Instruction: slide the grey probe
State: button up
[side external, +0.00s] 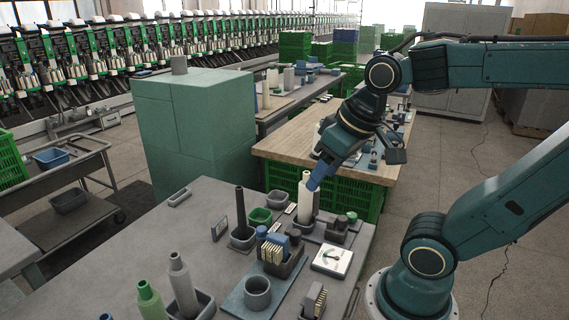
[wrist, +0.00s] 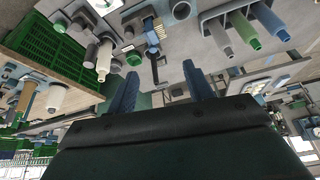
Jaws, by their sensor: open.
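My gripper (side external: 317,183) is above the far end of the grey table, by the upper part of a pale cone (side external: 305,198) in the side view. In the wrist view its two blue fingers (wrist: 160,72) stand apart with nothing gripped. A dark grey block (side external: 336,226) sits on a dark base to the right of the pale cone. A tall dark spindle (side external: 239,205) stands upright in a grey holder to the left; it also shows in the wrist view (wrist: 153,65). I cannot tell for sure which grey part is the probe.
A white dial gauge (side external: 332,260), a rack of thin cards (side external: 273,255) and a grey cup (side external: 257,292) share the table. A grey cone (side external: 181,285) and a green cone (side external: 150,301) stand at front left. A green cabinet (side external: 195,130) rises behind.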

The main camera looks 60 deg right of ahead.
jog(key=w+d+f+m+g, duration=0.2)
jog(key=w+d+f+m, duration=0.15)
jog(key=d, duration=0.35)
jog(key=m+g, duration=0.3)
jog(key=m, duration=0.7)
send_over(343, 218)
notch_tip(343, 218, down, 10)
jog(key=shift+r+n+y, duration=0.1)
jog(key=shift+n+y, duration=0.15)
jog(key=shift+y, duration=0.05)
jog(key=shift+f, duration=6.85)
jog(key=shift+c, duration=0.2)
grip_shut()
